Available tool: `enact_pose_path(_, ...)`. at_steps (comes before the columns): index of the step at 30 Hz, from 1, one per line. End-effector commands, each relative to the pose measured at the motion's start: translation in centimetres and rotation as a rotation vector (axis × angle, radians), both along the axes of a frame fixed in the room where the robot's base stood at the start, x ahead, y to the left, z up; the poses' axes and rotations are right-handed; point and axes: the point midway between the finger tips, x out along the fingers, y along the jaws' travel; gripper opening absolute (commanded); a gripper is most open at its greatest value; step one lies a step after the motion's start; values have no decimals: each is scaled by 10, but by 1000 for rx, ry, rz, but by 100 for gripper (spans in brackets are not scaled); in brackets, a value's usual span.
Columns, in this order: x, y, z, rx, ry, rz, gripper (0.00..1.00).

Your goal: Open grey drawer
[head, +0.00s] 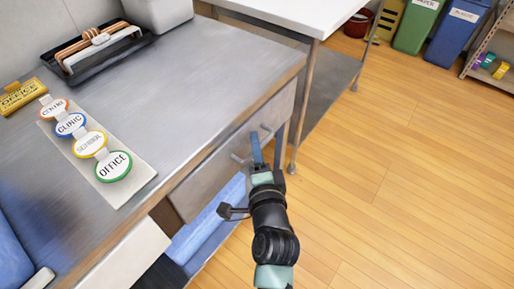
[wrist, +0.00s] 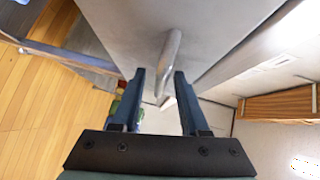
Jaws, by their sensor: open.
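The grey drawer (head: 212,180) is set under the edge of the metal counter, and its front looks flush and shut. Its bar handle (head: 237,157) sticks out from the front, partly hidden by my gripper. My gripper (head: 256,143) is open at the handle in the head view. In the wrist view, the handle (wrist: 170,56) reaches in between the two blue fingers of my gripper (wrist: 159,74), with gaps showing on both sides. The grey drawer front (wrist: 125,28) fills the top of that view.
The counter (head: 205,80) carries a strip of round labels (head: 113,165), a yellow sign (head: 20,97) and a black tray (head: 75,72). A white table (head: 310,12) stands behind, its leg (head: 305,105) near the drawer's far end. Wooden floor to the right is clear.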

Motion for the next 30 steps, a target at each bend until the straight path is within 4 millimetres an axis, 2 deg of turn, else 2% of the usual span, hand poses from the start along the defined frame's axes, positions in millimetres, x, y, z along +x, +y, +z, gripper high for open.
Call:
enact_pose_path(7,1,0,0,0,0,0,44)
enact_pose_path(15,0,0,0,0,0,0,0)
enact_pose_path(30,0,0,0,1,0,0,0)
